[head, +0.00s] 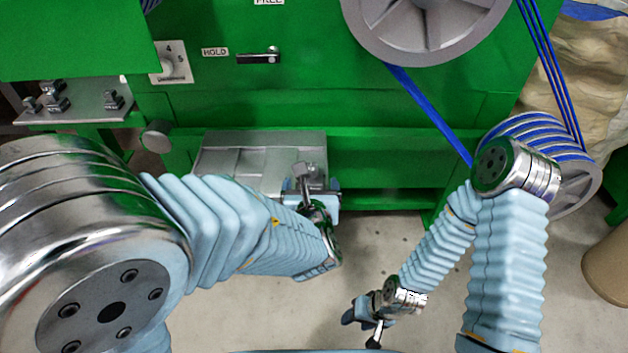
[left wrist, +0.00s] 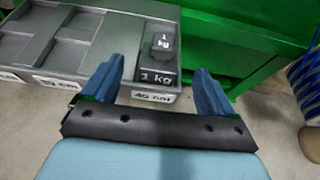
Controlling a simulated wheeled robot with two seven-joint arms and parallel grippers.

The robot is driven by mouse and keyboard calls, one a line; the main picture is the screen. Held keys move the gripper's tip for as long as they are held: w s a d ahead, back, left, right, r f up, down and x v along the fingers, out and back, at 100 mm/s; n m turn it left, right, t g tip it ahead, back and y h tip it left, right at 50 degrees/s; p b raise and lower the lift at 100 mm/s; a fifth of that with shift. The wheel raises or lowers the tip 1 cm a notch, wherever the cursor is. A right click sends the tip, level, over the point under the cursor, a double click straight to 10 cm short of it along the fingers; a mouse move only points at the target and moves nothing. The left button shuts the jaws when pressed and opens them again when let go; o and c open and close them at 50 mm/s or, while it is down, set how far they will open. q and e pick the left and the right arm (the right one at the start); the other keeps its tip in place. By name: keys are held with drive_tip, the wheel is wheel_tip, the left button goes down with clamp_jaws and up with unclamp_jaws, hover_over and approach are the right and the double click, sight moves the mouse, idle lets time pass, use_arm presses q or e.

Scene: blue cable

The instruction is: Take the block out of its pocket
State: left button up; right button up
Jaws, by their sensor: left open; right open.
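The dark grey block (left wrist: 161,42), marked "kg", sits in the end pocket of a grey metal tray (left wrist: 70,14) in the left wrist view. My left gripper (left wrist: 159,66) is open, its two blue fingers apart on either side of the block in that picture. I cannot tell how far above the block they are. In the head view the left gripper (head: 311,188) is at the right end of the tray (head: 230,139), and the block is not clearly visible there. My right gripper (head: 366,316) is open and empty over the floor, away from the tray.
A green machine (head: 380,110) stands behind the tray, with a black handle (head: 258,57) and a dial (head: 172,61). A large grey wheel (head: 430,25) and a blue cable (head: 430,108) are at the upper right. A brown cylinder (head: 608,265) stands at the far right. The floor between is clear.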

use_arm(q)
drive_tip(key=x, duration=0.7)
drive_tip(key=shift+f+b, duration=0.25)
drive_tip(key=shift+b, duration=0.05)
drive_tip(key=shift+c, duration=0.3)
clamp_jaws()
drive_tip(key=shift+r, duration=0.1)
